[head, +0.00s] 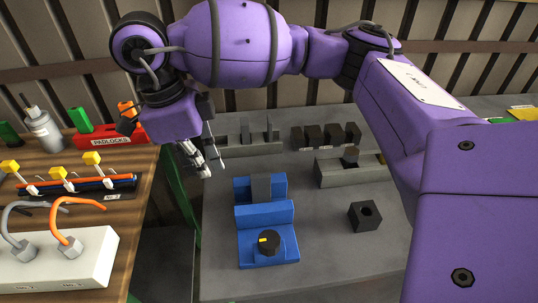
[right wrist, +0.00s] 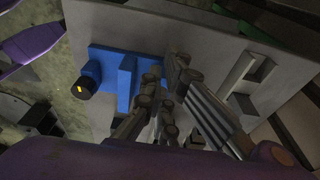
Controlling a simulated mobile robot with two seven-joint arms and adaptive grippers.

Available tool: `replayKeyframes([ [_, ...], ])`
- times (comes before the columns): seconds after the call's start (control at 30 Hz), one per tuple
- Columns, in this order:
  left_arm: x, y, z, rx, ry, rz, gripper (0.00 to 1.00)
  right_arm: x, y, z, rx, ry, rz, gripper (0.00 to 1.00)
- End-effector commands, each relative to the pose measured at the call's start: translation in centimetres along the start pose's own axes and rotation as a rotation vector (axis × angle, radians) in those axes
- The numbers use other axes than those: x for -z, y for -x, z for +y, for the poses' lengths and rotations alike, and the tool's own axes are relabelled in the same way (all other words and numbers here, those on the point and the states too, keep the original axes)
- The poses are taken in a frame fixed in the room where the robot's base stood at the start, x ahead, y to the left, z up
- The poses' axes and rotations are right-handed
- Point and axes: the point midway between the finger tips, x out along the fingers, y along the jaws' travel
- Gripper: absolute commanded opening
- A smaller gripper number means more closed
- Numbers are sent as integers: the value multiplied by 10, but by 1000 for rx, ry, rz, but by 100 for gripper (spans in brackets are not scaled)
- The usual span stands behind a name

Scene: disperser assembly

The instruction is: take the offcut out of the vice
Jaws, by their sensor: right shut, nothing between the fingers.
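The blue vice (head: 267,247) stands on the grey bench, with a black knob (head: 268,243) bearing a yellow mark at its front. A grey block, the offcut (head: 261,188), stands upright between its blue jaws. My right gripper (head: 207,172) is shut and empty, to the left of the vice and behind it, apart from the offcut. In the right wrist view the vice (right wrist: 124,78) lies beyond the fingers (right wrist: 160,95); I cannot make out the offcut there. My left gripper is not in view.
A black block with a hole (head: 365,216) and a grey holder (head: 340,175) stand right of the vice. Several dark blocks (head: 325,134) line the back. A wooden table (head: 140,215) at the left carries a red padlocks box (head: 110,137) and a white plug box (head: 60,262).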

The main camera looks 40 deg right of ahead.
Motion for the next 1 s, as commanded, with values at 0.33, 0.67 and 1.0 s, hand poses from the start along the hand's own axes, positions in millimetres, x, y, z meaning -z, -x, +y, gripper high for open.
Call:
replayKeyframes([
  [0.33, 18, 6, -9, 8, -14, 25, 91, 70, -10, -1, 3, -7, 4, 0],
  [0.67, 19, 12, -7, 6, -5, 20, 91, 112, -23, 1, -1, -1, 3, 0],
  [1.0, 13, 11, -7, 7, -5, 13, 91, 109, -38, 1, -5, 1, 5, 0],
])
